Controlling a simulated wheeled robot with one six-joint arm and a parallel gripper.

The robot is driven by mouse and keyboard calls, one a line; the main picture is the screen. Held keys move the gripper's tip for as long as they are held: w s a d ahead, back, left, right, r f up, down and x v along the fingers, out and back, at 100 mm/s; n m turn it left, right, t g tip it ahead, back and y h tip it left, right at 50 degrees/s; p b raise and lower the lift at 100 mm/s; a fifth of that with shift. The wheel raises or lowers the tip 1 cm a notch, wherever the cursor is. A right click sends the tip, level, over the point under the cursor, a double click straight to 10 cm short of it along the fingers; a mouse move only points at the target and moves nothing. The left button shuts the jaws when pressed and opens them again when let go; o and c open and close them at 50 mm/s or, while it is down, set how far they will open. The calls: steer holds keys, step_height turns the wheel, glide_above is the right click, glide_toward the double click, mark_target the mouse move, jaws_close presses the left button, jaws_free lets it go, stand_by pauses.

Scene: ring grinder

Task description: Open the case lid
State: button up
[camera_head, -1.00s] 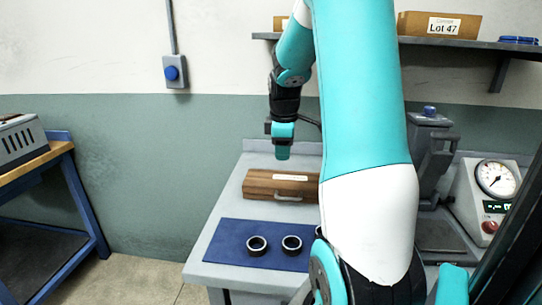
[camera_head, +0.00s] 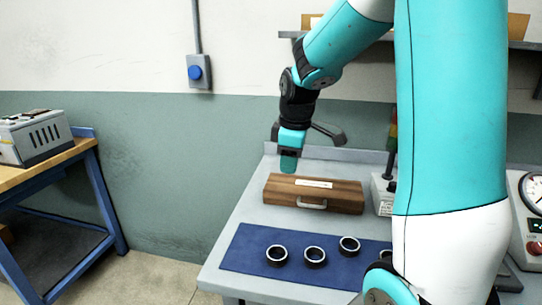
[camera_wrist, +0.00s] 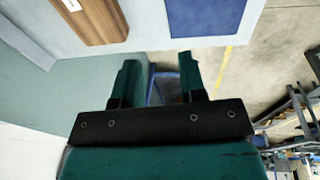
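The wooden case (camera_head: 330,199) lies shut on the grey table, with a light label on its lid and a silver handle (camera_head: 312,204) on its front. Part of the case (camera_wrist: 100,22) shows at the top left of the wrist view. My gripper (camera_head: 288,165) points down above the back left of the case, apart from it. In the wrist view my gripper (camera_wrist: 160,80) has its two fingers spread with a gap and nothing between them.
A workbench (camera_head: 85,145) stands at the left. A shelf (camera_head: 290,34) runs above.

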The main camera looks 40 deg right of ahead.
steer(key=s+a+r+y, duration=0.1)
steer(key=s+a+y, duration=0.1)
steer(key=a, duration=0.9)
steer(key=s+a+r+g+y, duration=0.1)
steer(key=s+a+g+y, duration=0.1)
steer(key=s+a, duration=1.4)
steer(key=shift+s+a+y, duration=0.2)
steer(key=shift+a+y, duration=0.2)
steer(key=shift+a, duration=0.45)
steer(key=shift+d, duration=0.1)
